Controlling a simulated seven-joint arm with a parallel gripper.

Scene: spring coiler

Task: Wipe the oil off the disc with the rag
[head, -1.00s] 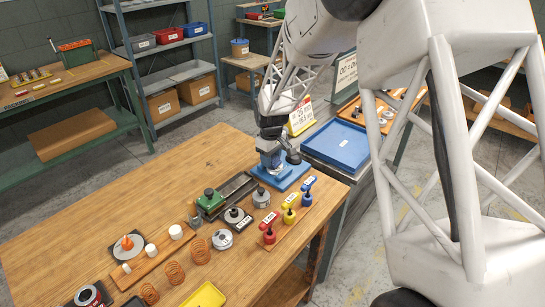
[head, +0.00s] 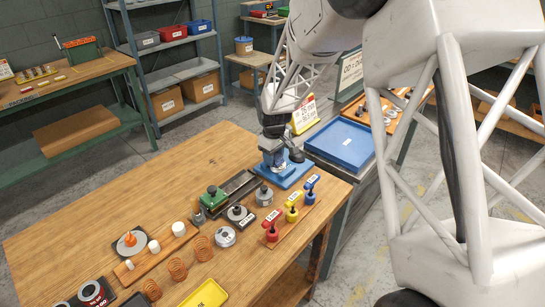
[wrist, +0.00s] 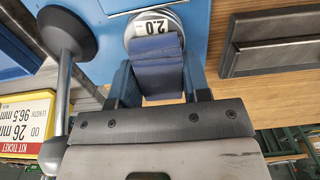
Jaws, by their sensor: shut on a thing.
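In the wrist view my gripper (wrist: 161,88) is shut on a dark blue folded piece, which looks like the rag (wrist: 160,68). The rag's far end lies against or just over a round grey metal disc (wrist: 134,38) marked 2.0. I cannot tell whether they touch, and no oil can be made out. The disc is at the blue base plate (wrist: 205,28), and the rag hides part of it. In the head view my gripper (head: 273,156) is low over the blue base plate (head: 291,179) at the bench's far right corner; the rag is hard to make out there.
A dark lever with a round knob (wrist: 67,34) stands close left of my gripper in the wrist view. A long metal tray (head: 234,188), grey discs and red, yellow and blue handled tools (head: 292,212) stand nearby.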

